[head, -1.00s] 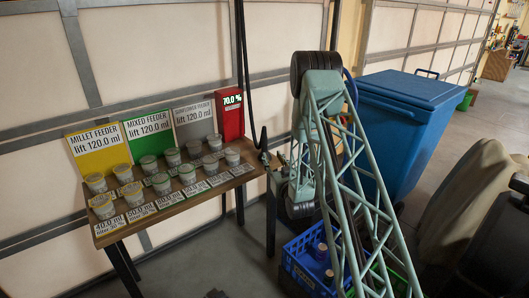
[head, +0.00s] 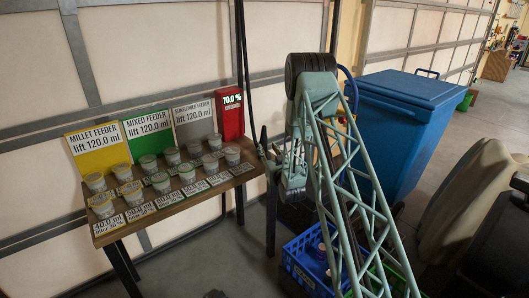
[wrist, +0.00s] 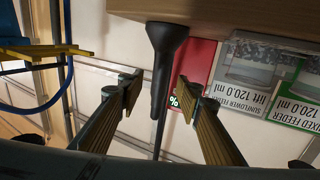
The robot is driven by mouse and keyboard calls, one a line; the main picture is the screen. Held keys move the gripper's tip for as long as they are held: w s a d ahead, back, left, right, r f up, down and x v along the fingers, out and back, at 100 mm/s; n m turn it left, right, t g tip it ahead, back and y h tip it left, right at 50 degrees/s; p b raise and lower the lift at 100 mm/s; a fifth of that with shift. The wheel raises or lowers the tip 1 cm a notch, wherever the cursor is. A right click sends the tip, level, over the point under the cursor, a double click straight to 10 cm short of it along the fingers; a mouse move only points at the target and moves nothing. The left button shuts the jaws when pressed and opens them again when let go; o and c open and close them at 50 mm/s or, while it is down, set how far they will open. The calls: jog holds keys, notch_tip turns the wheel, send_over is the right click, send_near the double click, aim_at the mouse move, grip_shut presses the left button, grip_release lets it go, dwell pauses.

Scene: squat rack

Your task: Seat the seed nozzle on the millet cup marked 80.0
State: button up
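The seed nozzle (wrist: 166,50) is a dark tapered piece at the right end of the table; it shows there small in the head view (head: 264,139). My gripper (wrist: 160,90) is open, with one finger on each side of the nozzle and visible gaps between. The nozzle is not gripped. Small clear cups stand in two rows on the table; those at the left, such as the front one (head: 103,208), have yellowish bands. The labels are too small to read surely, so I cannot tell which millet cup is marked 80.0.
The wooden table (head: 172,212) carries a yellow millet sign (head: 98,150), a green mixed sign (head: 150,130), a grey sunflower sign (head: 195,120) and a red 70.0 % display (head: 230,115). A blue bin (head: 400,120) and a blue crate (head: 305,280) stand to the right.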

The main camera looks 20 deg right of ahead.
aim_at(265, 144)
jog(key=shift+w, duration=0.3)
jog(key=shift+w, duration=0.15)
jog(key=shift+w+d+b, duration=0.25)
jog(key=shift+w+b, duration=0.05)
jog(key=shift+w, duration=0.9)
jog(key=shift+w+d+b, duration=0.2)
jog(key=shift+w+b, duration=0.05)
jog(key=shift+w, duration=0.95)
jog(key=c, duration=1)
